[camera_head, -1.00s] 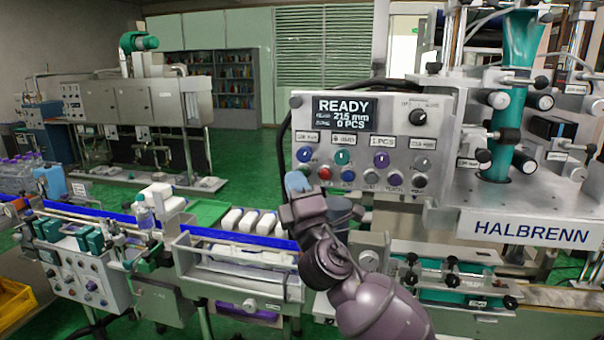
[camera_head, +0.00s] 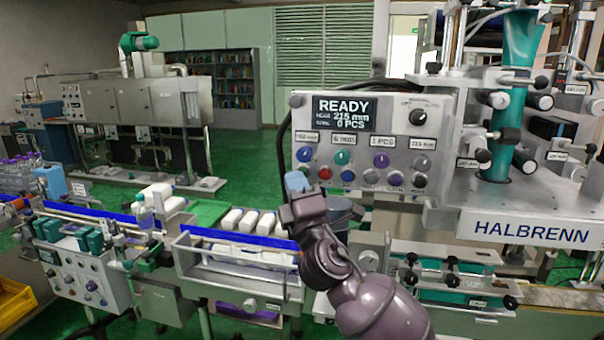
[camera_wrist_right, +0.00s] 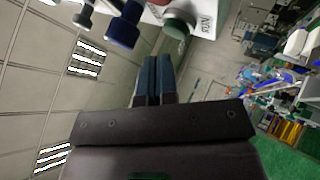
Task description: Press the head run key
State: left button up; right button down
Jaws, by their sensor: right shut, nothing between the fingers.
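The control panel (camera_head: 400,145) of the HALBRENN machine carries a display reading READY, 215 mm, 0 PCS, and rows of knobs and buttons. A green button (camera_head: 309,170) sits at the lower left of the panel, left of a red button (camera_head: 325,173). In the right wrist view the green button (camera_wrist_right: 180,22) has a RUN label beside it. My right gripper (camera_head: 296,182) is shut and empty, its blue fingertips just below and left of the green button. In the right wrist view its fingertips (camera_wrist_right: 152,62) point toward the panel, with a visible gap to the button. My left gripper is not in view.
A blue knob (camera_head: 305,154) stands above the green button and sticks out in the right wrist view (camera_wrist_right: 123,30). A blue button (camera_head: 348,175) lies right of the red one. A conveyor with white bottles (camera_head: 248,222) stands below left. The space left of the panel is open.

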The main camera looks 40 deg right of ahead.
jog(key=shift+w+d, duration=0.15)
jog(key=shift+w+d, duration=0.15)
jog(key=shift+d, duration=0.05)
